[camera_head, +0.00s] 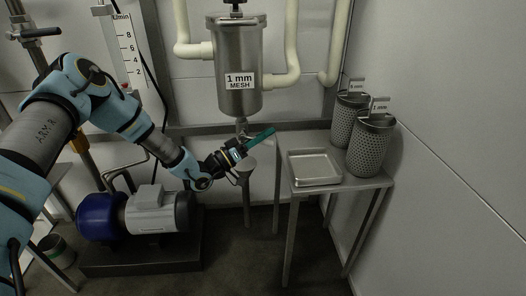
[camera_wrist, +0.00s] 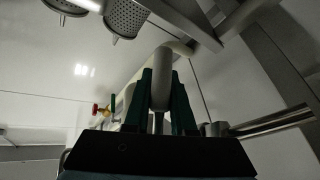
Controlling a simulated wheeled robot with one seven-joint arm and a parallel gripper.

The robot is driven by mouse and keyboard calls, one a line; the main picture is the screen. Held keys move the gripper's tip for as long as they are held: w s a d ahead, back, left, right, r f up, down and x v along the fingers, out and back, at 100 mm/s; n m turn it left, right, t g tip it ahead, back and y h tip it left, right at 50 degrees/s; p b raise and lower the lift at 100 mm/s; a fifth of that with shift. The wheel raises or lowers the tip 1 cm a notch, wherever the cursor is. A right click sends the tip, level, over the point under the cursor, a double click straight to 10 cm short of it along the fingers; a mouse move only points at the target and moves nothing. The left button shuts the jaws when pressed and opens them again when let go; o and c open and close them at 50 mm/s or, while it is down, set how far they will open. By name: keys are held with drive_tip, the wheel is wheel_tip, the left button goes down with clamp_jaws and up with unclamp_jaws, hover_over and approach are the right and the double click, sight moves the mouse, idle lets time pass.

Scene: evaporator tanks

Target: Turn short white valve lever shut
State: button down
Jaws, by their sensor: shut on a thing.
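The short white valve lever (camera_wrist: 161,82) shows in the wrist view as a pale, rounded bar standing between the two dark teal fingers. My gripper (camera_head: 268,133) is shut on it; the fingers also show in the wrist view (camera_wrist: 162,100). In the head view the gripper reaches in from the left, just under the steel strainer (camera_head: 238,60) labelled "1 mm MESH". Its fingers point up and right, by the strainer's bottom outlet (camera_head: 241,127). The lever itself cannot be made out in the head view, and its angle is unclear.
A steel table (camera_head: 360,186) at the right carries a shallow tray (camera_head: 314,168) and two perforated baskets (camera_head: 371,146). A blue and grey pump (camera_head: 150,212) stands on the floor under my arm. White pipes (camera_head: 291,45) flank the strainer. A small funnel (camera_head: 246,170) is below the gripper.

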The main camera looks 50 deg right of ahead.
drive_tip(key=shift+w+a+r+n+t+h+b, duration=0.1)
drive_tip(key=shift+r+n+t+h+b, duration=0.1)
drive_tip(key=shift+r+n+h+b, duration=0.45)
drive_tip(key=shift+s+d+r+n+t+h+b, duration=0.15)
drive_tip(key=shift+n+h+b, duration=0.25)
drive_tip(key=shift+h+b, duration=0.5)
drive_tip(key=shift+w+a+r+n+t+h+b, duration=0.15)
drive_tip(key=shift+r+n+t+h+b, duration=0.2)
drive_tip(key=shift+n+h+b, duration=0.4)
drive_tip(key=shift+r, duration=0.15)
drive_tip(key=c, duration=1)
unclamp_jaws()
drive_tip(key=v, duration=1.1)
